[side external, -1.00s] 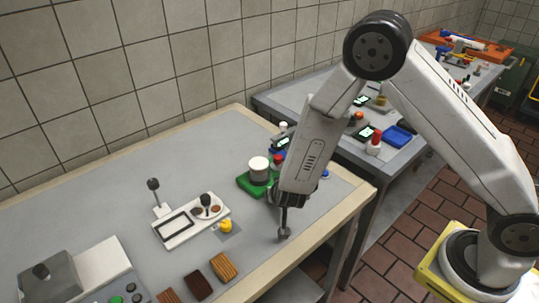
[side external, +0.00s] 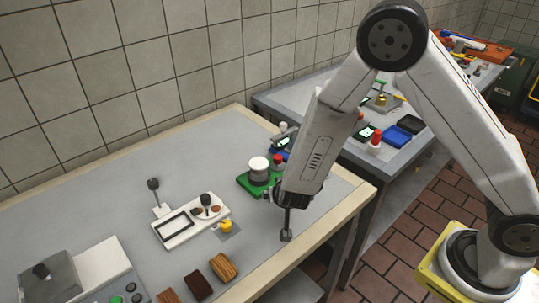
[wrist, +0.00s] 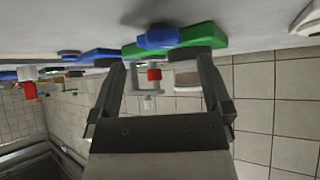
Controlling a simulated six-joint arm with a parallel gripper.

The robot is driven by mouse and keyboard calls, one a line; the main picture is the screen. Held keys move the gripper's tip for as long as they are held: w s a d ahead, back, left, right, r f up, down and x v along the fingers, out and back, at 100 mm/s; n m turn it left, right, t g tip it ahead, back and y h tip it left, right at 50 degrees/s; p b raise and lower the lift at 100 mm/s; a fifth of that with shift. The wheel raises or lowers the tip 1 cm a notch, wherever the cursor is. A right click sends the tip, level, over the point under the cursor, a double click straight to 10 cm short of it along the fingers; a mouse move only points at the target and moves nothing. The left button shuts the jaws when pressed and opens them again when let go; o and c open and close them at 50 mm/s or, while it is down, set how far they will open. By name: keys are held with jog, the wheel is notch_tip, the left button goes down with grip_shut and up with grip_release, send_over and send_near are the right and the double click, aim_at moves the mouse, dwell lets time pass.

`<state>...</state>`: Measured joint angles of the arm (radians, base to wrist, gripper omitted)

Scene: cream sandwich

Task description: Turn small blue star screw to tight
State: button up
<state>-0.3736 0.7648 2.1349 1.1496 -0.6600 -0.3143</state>
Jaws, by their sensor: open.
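A green fixture (side external: 246,184) stands near the far right of the near table. A blue knob-like piece (wrist: 158,37) shows at the green fixture in the wrist view, where the scene is upside down. It appears to be the small blue star screw, but its fit is not clear. My gripper (wrist: 160,62) is open, with its two dark fingers apart and no object visibly clamped. Its fingers point toward the green fixture, and the blue piece lies just beyond the tips. In the side view my wrist hides part of this area.
A white cylinder (side external: 259,164) stands on the green fixture, with a red-topped piece (side external: 277,160) beside it. A white tray unit (side external: 174,228) and a yellow piece (side external: 226,226) lie left. Wooden-looking blocks (side external: 223,267) are in front. A second table stands behind at right.

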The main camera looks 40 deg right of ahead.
jog(key=shift+v, duration=2.4)
jog(key=shift+r, duration=0.1)
